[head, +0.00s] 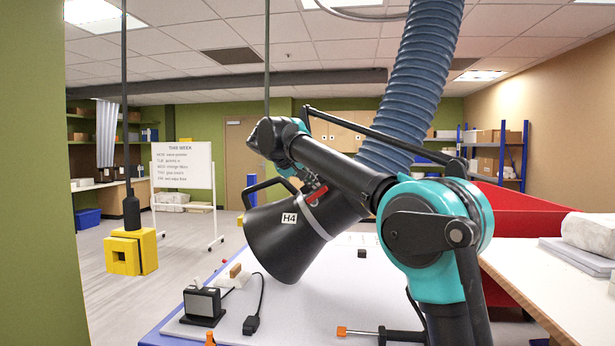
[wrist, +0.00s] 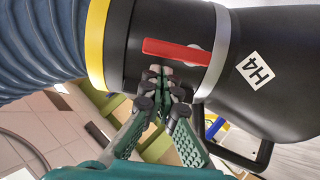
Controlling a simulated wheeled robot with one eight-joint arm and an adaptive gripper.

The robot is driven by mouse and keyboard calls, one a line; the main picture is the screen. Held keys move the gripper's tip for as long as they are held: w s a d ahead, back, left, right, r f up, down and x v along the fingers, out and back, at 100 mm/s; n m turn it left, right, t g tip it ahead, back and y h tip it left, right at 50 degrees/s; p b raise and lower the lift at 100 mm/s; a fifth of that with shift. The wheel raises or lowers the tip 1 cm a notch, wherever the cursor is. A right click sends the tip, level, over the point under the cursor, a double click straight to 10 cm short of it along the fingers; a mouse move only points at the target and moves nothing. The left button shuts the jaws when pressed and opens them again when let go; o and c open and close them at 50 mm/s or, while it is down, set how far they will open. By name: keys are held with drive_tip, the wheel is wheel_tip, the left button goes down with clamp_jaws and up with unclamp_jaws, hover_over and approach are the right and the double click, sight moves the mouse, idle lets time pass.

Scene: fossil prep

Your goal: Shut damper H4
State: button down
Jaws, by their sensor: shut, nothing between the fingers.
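The fume hood H4 (head: 285,238) is a black cone with a white H4 label, hanging over the table. Its red damper lever (head: 317,194) sits on the duct just above a grey band. In the wrist view the red lever (wrist: 177,52) lies lengthwise along the black duct, between the yellow band and the grey band. The H4 label (wrist: 256,70) is to its right. My gripper (wrist: 161,70) is shut and empty, its fingertips at the lever's lower edge, left of its middle. I cannot tell whether they touch it. My arm hides part of the duct in the head view.
A blue ribbed hose (head: 415,85) rises from the duct. The hood has a black handle (head: 268,186). Below, the table (head: 335,290) holds a small dark device (head: 202,303) and cables. A red bin (head: 520,205) and a wooden-edged bench (head: 545,280) stand at right.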

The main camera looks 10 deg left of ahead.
drive_tip(key=shift+s+d+f, duration=0.15)
drive_tip(key=shift+d+f, duration=0.05)
drive_tip(key=shift+f, duration=0.05)
drive_tip(key=shift+s+d+f+m, duration=0.15)
drive_tip(key=shift+d+m, duration=0.15)
drive_tip(key=shift+m, duration=0.4)
drive_tip(key=s+d+f+m+t+y, duration=0.1)
drive_tip(key=s+d+f+m+y, duration=0.1)
drive_tip(key=m, duration=1.1)
wheel_tip(320, 180, down, 4)
drive_tip(key=shift+s+r+y, duration=0.15)
drive_tip(key=shift+s+y, duration=0.5)
drive_tip(key=shift+y, duration=0.45)
